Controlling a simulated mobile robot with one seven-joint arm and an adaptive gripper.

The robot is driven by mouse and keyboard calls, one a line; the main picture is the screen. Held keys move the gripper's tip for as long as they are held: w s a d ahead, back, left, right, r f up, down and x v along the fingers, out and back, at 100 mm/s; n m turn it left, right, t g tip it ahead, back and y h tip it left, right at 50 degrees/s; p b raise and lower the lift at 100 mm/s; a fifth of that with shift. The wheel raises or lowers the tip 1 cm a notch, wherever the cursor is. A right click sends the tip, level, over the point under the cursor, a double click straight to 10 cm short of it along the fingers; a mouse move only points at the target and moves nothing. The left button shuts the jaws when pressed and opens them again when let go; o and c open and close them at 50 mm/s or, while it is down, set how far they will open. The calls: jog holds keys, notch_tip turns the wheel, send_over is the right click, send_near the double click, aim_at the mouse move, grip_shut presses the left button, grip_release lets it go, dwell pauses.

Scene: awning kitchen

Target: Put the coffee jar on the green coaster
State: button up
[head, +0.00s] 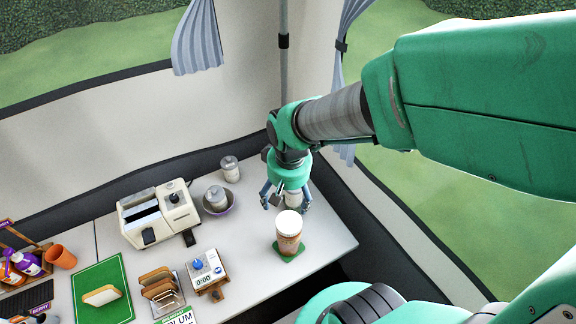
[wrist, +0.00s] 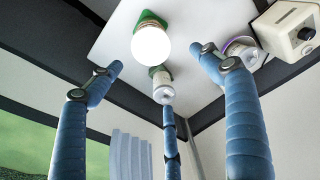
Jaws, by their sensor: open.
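A glass jar (head: 230,169) and a purple bowl (head: 228,210) holding another jar stand left of my gripper. A cream toaster (head: 159,215), a scale (head: 206,270), a toast rack (head: 162,290) and a green board (head: 102,290) are farther left.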

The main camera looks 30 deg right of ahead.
jog(key=s+a+r+t, duration=0.1)
jog(key=s+r, duration=0.3)
jog(key=r, duration=0.6)
jog(key=s+a+r+n+t, duration=0.1)
jog(key=s+r+t, duration=0.2)
jog(key=r, duration=0.8)
jog(key=shift+s+a, duration=0.2)
jog(key=shift+s, duration=0.2)
